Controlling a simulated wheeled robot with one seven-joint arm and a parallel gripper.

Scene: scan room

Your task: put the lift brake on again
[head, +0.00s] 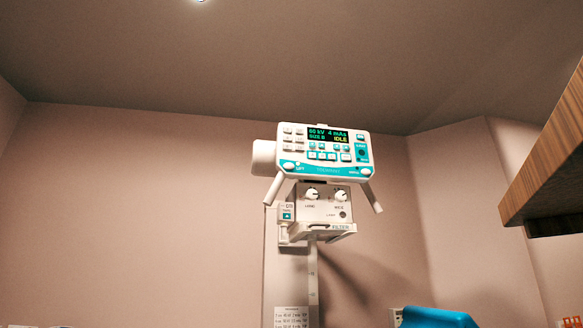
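The white and teal control head (325,150) of the X-ray unit is high in the middle of the head view, on an upright column (313,275). Its screen (328,134) reads 60 kV, 4 mAs, size B and IDLE. A small white knob or button (287,165) marked LIFT sits at the panel's lower left; whether the brake is on cannot be told. A similar one (366,171) is at the lower right, its label too small to read. Two white handles (273,189) (372,197) slant down below. My gripper is not in view.
Under the panel is a white box (322,208) with two dials and a tray marked FILTER. A wooden slab (545,155) juts in from the right, near the camera. A blue object (436,318) is cut off at the bottom. A printed sheet (291,318) is low by the column.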

